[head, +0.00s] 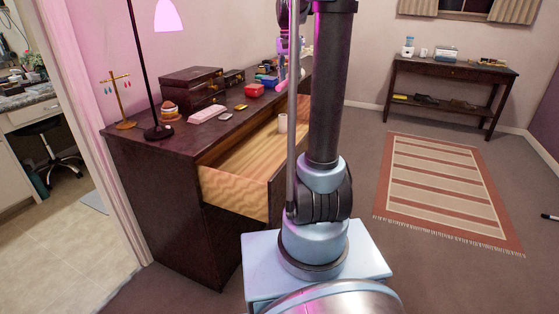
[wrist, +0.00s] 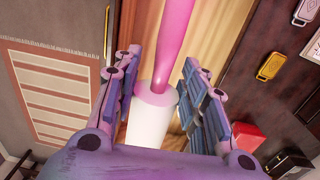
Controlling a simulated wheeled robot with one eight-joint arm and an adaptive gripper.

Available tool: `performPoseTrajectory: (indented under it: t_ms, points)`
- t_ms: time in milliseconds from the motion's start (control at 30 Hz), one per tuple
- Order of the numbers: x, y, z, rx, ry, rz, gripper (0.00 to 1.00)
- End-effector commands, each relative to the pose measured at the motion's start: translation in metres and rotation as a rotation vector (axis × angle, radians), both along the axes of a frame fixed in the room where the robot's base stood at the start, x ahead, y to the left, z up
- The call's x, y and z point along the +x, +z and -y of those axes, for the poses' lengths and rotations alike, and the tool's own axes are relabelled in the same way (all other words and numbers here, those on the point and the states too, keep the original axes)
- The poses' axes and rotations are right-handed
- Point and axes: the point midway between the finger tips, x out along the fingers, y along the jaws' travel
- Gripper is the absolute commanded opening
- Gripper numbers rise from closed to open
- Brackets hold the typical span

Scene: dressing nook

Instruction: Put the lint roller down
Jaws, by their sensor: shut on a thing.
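The lint roller has a white roll (wrist: 150,125) and a pink handle (wrist: 175,40). In the wrist view the roll lies between the two fingers of my gripper (wrist: 160,90), which is shut on it, and the handle points away from the camera. In the head view my gripper (head: 284,46) is partly hidden behind my arm, above the dresser's right part. The pink handle (head: 281,72) shows faintly below it. Whether the roller touches anything beneath cannot be told.
A striped rug (head: 440,185) lies right.

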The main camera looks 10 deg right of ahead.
Motion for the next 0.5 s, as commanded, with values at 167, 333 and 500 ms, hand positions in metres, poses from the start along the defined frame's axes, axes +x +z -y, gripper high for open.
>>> performPoseTrajectory:
  t_ms: [167, 333, 500]
  points:
    - [0.003, -0.009, -0.004, 0.001, 0.005, 0.0, 0.04]
    - [0.013, -0.047, -0.009, 0.005, 0.006, 0.003, 0.04]
    - [0.02, -0.099, -0.016, 0.011, 0.006, 0.007, 0.04]
